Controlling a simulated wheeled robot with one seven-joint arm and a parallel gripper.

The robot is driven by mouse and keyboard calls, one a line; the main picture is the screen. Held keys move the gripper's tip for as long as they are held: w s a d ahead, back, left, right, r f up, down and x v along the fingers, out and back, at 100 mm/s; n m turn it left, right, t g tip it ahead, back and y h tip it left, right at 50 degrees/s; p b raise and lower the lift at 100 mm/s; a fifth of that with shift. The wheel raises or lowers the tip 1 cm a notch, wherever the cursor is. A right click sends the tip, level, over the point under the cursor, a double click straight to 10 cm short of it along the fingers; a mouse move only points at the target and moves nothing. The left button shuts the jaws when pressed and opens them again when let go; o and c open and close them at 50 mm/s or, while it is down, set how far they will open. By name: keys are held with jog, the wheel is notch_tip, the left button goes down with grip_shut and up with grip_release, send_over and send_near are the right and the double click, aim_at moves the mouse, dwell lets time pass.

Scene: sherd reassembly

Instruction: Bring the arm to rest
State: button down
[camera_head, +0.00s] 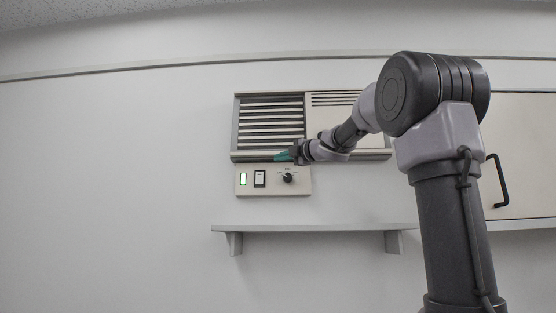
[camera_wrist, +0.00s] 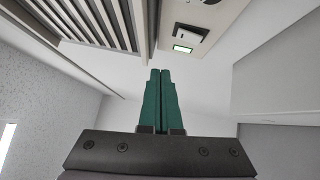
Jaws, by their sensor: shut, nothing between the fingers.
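My gripper (camera_head: 278,156) is stretched out toward the wall unit in the head view, just in front of the lower edge of its louvred vent (camera_head: 270,122). In the wrist view its two green fingers (camera_wrist: 160,72) lie side by side, shut and empty. My arm reaches from the right of the head view toward the vent. Whether the fingertips touch the unit cannot be told.
Below the vent is a control panel (camera_head: 300,188) with a lit green indicator (camera_head: 243,179), a rocker switch (camera_head: 260,179) and a dark knob (camera_head: 288,178). An empty shelf (camera_head: 320,228) is beneath. A cabinet door (camera_head: 525,150) with a black handle (camera_head: 500,182) stands right. The left wall is bare.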

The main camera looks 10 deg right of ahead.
dwell(0.4)
jog(key=s+d+f+m+g+h, duration=0.1)
jog(key=s+d+f+m+h, duration=0.45)
jog(key=f+m, duration=0.4)
jog(key=s+d+f+m+g+h, duration=0.1)
jog(key=s+d+f+m+h, duration=0.4)
jog(key=m, duration=0.7)
jog(key=s+a+f+m+g+y, duration=0.2)
jog(key=s+a+f+m+g, duration=0.1)
jog(key=s+f, duration=0.6)
jog(key=s+a+f+m+g+y, duration=0.2)
jog(key=s+a+f+m+g, duration=0.2)
jog(key=s+f, duration=0.6)
notch_tip(320, 180, down, 6)
jog(key=shift+s+a+f+g, duration=0.1)
jog(key=shift+s+a+g, duration=0.2)
jog(key=shift+a+g, duration=0.55)
jog(key=shift+a+t, duration=0.2)
jog(key=shift+t, duration=0.15)
